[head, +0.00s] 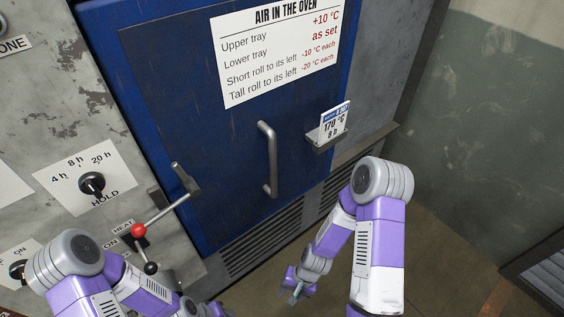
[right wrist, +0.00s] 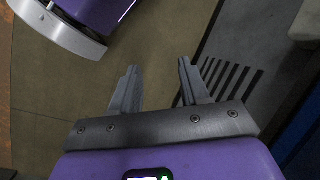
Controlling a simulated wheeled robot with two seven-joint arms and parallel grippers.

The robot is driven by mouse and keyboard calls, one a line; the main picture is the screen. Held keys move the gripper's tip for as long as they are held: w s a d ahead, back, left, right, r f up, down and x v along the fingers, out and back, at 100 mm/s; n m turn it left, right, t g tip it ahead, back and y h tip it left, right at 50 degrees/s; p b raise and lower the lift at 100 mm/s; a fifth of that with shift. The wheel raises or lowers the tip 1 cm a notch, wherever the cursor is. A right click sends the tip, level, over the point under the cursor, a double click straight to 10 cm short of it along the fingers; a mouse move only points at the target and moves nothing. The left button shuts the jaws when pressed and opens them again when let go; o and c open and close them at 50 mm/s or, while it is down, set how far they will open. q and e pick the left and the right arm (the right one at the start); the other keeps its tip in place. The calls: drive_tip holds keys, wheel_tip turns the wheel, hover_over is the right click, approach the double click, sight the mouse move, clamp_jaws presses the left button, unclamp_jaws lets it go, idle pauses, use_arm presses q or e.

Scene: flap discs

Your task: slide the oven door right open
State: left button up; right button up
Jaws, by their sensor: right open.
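The blue oven door (head: 200,130) fills the middle of the head view and looks closed in its frame. A grey vertical bar handle (head: 267,160) stands on it. My right gripper (head: 295,291) is low in front of the vented base, below and right of the handle, touching nothing. In the right wrist view its two fingers (right wrist: 158,68) are apart with nothing between them. My left arm comes in at the lower left; its gripper is cut off by the bottom edge.
A metal lever (head: 170,211) with a red knob stands left of the door, by the control panel (head: 110,150) with its dials. Open floor (head: 440,260) lies to the right.

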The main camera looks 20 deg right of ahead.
wheel_tip(320, 180, up, 4)
drive_tip(key=w+d+m+y, duration=0.1)
drive_tip(key=w+m+y, duration=0.15)
drive_tip(key=m, duration=0.25)
drive_tip(key=m+t+y, duration=0.8)
drive_tip(key=m+t, duration=0.3)
drive_tip(key=m, duration=0.2)
approach(273, 167)
drive_tip(key=w+a+f, duration=0.1)
drive_tip(key=w+a, duration=0.1)
drive_tip(key=w, duration=0.1)
drive_tip(key=b+x, duration=0.1)
drive_tip(key=x, duration=0.6)
drive_tip(key=shift+s+a+b, duration=0.1)
drive_tip(key=shift+b, duration=0.3)
drive_tip(key=shift+f, duration=0.1)
clamp_jaws()
